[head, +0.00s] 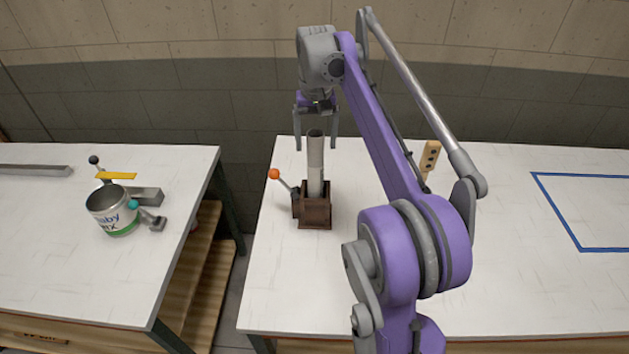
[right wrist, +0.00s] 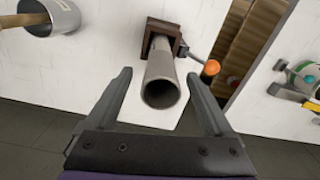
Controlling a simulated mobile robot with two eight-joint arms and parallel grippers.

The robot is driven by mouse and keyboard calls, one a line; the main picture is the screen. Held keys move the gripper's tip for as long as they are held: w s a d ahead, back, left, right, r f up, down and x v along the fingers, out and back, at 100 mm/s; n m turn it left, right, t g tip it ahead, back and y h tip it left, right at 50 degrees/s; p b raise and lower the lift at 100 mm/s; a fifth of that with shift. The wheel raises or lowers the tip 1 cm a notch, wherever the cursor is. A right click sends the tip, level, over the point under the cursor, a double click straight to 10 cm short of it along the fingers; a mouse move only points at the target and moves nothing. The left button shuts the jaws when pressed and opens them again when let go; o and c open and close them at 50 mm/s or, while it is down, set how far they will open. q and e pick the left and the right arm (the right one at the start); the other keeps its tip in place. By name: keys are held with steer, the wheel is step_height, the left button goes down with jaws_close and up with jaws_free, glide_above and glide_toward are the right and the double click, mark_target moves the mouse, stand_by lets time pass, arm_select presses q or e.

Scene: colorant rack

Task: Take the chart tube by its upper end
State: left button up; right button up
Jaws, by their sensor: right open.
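The chart tube (head: 315,162) is a grey cylinder standing upright in a brown square holder (head: 315,212) on the right-hand table. A lever with an orange knob (head: 274,174) sticks out at the holder's left side. My right gripper (head: 316,146) is open at the tube's upper end, with a finger to either side. In the right wrist view the tube's open end (right wrist: 161,92) faces the camera between the two spread fingers (right wrist: 161,85), with a gap on both sides. The left gripper is not in view.
A blue outline (head: 575,232) marks that table's right side. A can (head: 112,212) and a clamp-like fixture with a teal knob (head: 133,204) sit on the left table. A gap separates the tables.

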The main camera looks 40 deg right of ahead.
mark_target(316, 156)
step_height(316, 156, down, 5)
steer(key=shift+w+f, duration=0.1)
steer(key=shift+f, duration=0.05)
steer(key=shift+c, duration=0.2)
jaws_close()
stand_by(0.3)
